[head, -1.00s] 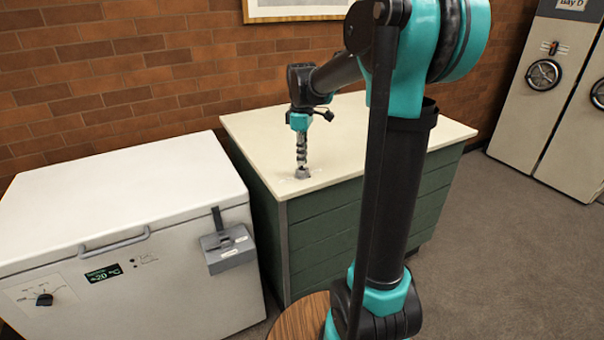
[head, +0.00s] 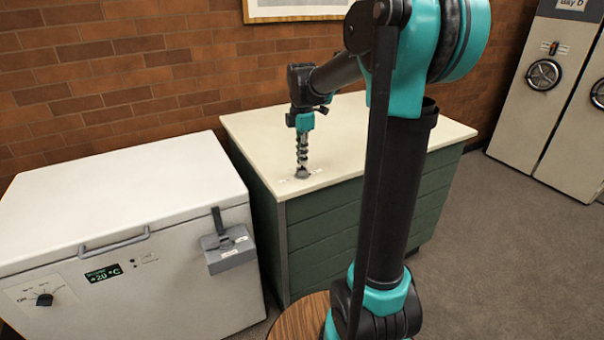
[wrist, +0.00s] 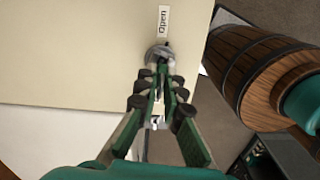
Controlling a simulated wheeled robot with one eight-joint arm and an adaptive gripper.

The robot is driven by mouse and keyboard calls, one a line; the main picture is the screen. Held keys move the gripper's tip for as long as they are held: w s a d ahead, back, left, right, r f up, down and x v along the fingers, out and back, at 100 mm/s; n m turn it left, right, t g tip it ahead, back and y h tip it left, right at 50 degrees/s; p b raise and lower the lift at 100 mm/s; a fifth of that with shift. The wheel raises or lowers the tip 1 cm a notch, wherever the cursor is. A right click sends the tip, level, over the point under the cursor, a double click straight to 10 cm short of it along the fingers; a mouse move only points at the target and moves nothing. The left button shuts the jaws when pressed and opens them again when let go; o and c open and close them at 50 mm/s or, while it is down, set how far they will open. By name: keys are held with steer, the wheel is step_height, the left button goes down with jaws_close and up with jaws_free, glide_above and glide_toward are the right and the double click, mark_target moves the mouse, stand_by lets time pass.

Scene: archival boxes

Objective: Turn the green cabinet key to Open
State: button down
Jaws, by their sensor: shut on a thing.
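The green cabinet (head: 350,235) has a cream top, and its lock is on that top near the left front corner. The grey key and lock piece (wrist: 158,53) shows at my fingertips in the wrist view, with a white "Open" label (wrist: 163,22) just beyond it. My gripper (wrist: 157,66) points down from above and is shut on the key; it also shows in the head view (head: 302,166). The fingers hide most of the key, so its exact angle is hard to tell. A second small label is partly hidden between the fingers.
A white chest freezer (head: 120,190) with a grey latch (head: 228,248) stands left of the cabinet. A brick wall (head: 120,70) is behind. Pale cabinets with round handwheels (head: 543,75) stand at the far right. Grey floor (head: 490,260) is free on the right.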

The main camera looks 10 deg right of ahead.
steer(key=n, duration=0.3)
steer(key=shift+n, duration=0.4)
steer(key=c, duration=1.4)
jaws_free()
steer(key=shift+c, duration=0.2)
steer(key=o, duration=0.4)
steer(key=shift+r, duration=0.1)
steer(key=shift+r, duration=4.4)
